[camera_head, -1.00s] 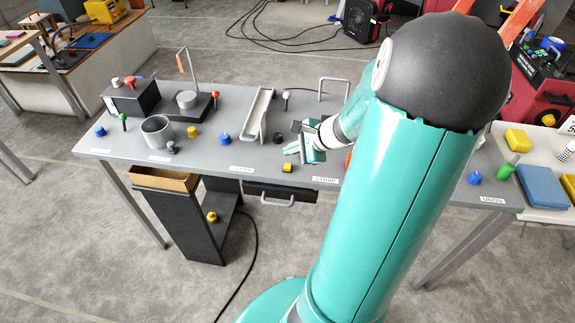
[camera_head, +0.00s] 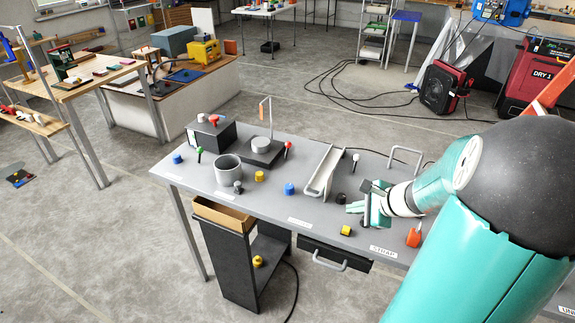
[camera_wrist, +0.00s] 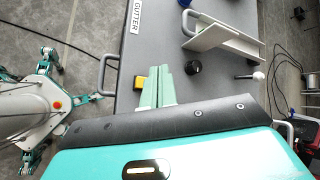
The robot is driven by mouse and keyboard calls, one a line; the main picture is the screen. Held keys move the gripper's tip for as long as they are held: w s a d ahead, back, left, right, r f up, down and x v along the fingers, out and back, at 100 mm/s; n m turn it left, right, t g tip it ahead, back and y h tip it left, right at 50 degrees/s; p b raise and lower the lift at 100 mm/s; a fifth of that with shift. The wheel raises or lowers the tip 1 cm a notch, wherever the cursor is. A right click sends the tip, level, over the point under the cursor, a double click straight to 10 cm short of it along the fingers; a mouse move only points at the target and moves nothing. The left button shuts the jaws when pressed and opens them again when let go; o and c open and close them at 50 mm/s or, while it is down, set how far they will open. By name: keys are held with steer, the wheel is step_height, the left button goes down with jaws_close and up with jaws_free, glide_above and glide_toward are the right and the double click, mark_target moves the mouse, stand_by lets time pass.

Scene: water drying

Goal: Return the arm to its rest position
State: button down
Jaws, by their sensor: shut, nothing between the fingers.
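My teal arm fills the right of the head view, large and close. My gripper (camera_head: 357,207) hangs over the right part of the grey table (camera_head: 268,205), with its pale green fingers pointing left. In the wrist view the two fingers of my gripper (camera_wrist: 157,88) lie side by side, shut and empty. A yellow knob (camera_wrist: 139,82) and a black knob (camera_wrist: 193,68) are close beside them. My arm hides the right end of the table.
On the table are a grey trough (camera_head: 324,172), a metal cup (camera_head: 228,170), a blue knob (camera_head: 290,189) and a red-orange piece (camera_head: 414,238). A dark cabinet (camera_head: 225,262) stands under the left end. Open floor lies left and in front. A wooden workbench (camera_head: 80,85) stands back left.

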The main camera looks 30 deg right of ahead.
steer(key=a+r+n+g, duration=0.25)
steer(key=a+n, duration=0.35)
steer(key=a, duration=0.4)
steer(key=s+a+r+n+h, duration=0.1)
steer(key=s+a+r+n, duration=0.4)
steer(key=a+n, duration=0.3)
steer(key=s+a+r+n+h, duration=0.2)
steer(key=s+a+r+n, duration=0.2)
steer(key=a+r+n, duration=0.3)
steer(key=shift+s+a+r+n, duration=0.2)
steer(key=shift+s+a+n, duration=0.15)
steer(key=shift+a+n, duration=0.85)
steer(key=shift+g, duration=0.25)
